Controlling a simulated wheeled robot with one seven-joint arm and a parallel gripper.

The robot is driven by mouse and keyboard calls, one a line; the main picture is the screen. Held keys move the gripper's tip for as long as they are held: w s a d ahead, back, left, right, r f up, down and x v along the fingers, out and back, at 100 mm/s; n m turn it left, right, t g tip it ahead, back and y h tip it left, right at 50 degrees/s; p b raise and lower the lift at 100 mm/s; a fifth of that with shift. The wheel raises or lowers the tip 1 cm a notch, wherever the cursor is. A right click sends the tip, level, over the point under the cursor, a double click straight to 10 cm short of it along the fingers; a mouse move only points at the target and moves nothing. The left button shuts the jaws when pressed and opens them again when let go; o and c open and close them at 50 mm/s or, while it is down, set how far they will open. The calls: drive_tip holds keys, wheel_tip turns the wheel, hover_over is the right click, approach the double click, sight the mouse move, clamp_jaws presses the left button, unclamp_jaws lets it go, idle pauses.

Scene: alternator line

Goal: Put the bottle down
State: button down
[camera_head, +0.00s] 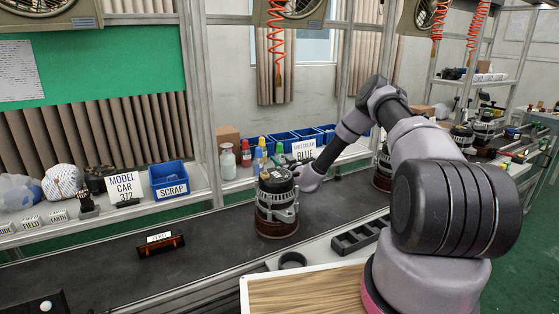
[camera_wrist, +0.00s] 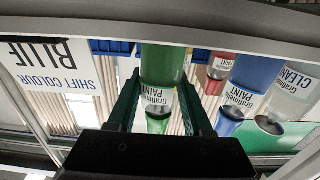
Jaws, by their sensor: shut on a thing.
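In the wrist view, which is upside down, a green bottle (camera_wrist: 163,65) with a white paint label stands between the two dark green fingers of my gripper (camera_wrist: 161,98). The gripper is shut on it. The bottle's base is near the shelf's front rail, and I cannot tell whether it touches the shelf. In the head view my gripper (camera_head: 293,167) reaches to the back shelf behind the alternator (camera_head: 277,205), which hides part of it. The held bottle is small and partly hidden there.
On the shelf beside it stand a red paint bottle (camera_wrist: 221,68), a blue one (camera_wrist: 250,80) and a clear one labelled CLEAN (camera_wrist: 291,95). A SHIFT COLOUR BLUE sign (camera_head: 304,150) and blue bins (camera_head: 285,139) are close by. A SCRAP bin (camera_head: 171,182) stands farther left.

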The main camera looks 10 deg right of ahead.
drive_tip(key=shift+f, duration=0.1)
drive_tip(key=shift+c, duration=1.6)
unclamp_jaws()
drive_tip(key=v, duration=1.2)
